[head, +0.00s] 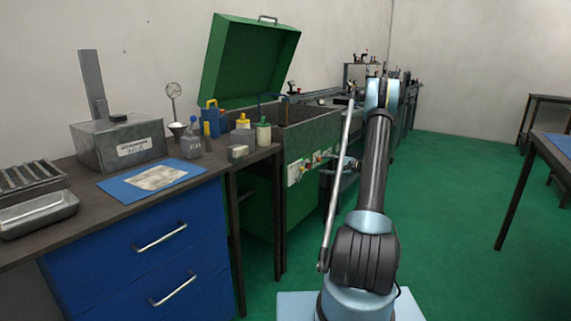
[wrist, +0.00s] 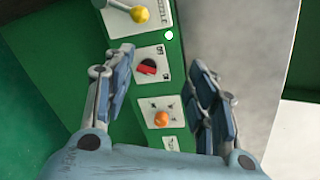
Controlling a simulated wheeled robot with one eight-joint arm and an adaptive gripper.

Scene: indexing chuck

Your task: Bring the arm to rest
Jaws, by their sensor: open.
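My gripper (wrist: 165,100) shows in the wrist view with its two blue-padded fingers spread apart and nothing between them. It faces a green machine panel (wrist: 122,88) with a yellow-knobbed lever, a red switch (wrist: 147,67) on a white plate and an orange button (wrist: 161,119) on a white plate. The fingers appear in front of the panel; I cannot tell how far off they are. In the head view my arm (head: 375,165) rises at right of centre, and my gripper is mostly hidden behind it, near the front of the green machine (head: 302,205).
The machine's green lid (head: 245,60) stands open. A workbench (head: 130,212) with blue drawers at left carries a grey box (head: 118,143), a blue mat (head: 120,190), metal trays and several bottles. Another table (head: 556,150) stands at right. The green floor between is clear.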

